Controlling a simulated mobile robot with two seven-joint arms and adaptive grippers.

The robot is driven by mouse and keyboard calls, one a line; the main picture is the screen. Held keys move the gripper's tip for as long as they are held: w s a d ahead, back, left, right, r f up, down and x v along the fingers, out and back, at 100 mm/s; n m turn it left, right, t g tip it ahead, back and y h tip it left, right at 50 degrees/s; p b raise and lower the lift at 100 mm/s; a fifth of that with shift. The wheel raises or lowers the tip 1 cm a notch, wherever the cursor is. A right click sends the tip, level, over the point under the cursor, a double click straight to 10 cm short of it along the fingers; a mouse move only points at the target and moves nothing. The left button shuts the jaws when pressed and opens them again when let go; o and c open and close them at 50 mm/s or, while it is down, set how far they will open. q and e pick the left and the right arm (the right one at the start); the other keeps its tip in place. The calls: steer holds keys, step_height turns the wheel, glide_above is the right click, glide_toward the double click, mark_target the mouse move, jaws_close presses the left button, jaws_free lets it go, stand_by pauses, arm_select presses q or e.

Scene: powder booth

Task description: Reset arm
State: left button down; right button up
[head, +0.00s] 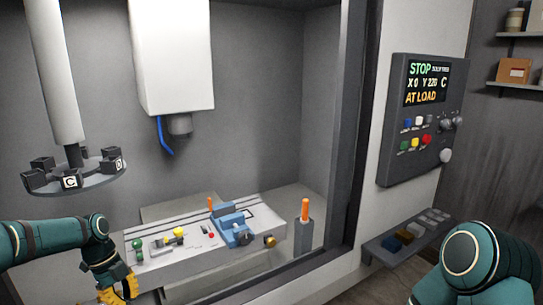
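My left arm comes in from the left, low in the head view. Its yellow gripper (119,287) hangs at the bottom edge, in front of the left end of the grey work table (190,268). Its fingers are small and partly cut off, so I cannot tell whether they are open or shut. I see nothing clearly held in it. My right arm shows only as a teal joint at the lower right; its gripper is out of view.
A control panel (426,115) reads STOP and AT LOAD. Below it is a shelf of small blocks (408,236). A blue vise (233,228) sits on the table; an orange-topped post (304,225) stands to its right. A carousel (74,180) hangs at left. The booth frame (352,120) divides the view.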

arm_select(q)
steer(key=d+f+n, duration=0.1)
steer(key=d+f, duration=0.2)
steer(key=w+d+f+n+b, duration=0.1)
steer(key=d+f+n, duration=0.1)
steer(key=d+f, duration=0.1)
steer(key=d+f+n, duration=0.1)
steer(key=d+f, duration=0.2)
steer(key=f, duration=0.1)
steer(key=shift+w+d+f+n+t+h, duration=0.2)
steer(key=shift+w+f+n+t+h, duration=0.1)
steer(key=shift+w+n, duration=0.1)
steer(key=s+d+f+n+t+b, duration=0.3)
steer(key=s+d+f+n+b, duration=0.2)
steer(key=s+d+f+n, duration=1.1)
steer(key=s+f+n, duration=0.1)
steer(key=s+n, duration=0.1)
steer(key=n, duration=0.2)
steer(key=shift+d, duration=0.4)
arm_select(e)
step_height(320, 180, down, 7)
steer(key=shift+w+a, duration=0.15)
steer(key=shift+w, duration=0.2)
steer(key=shift+f, duration=0.1)
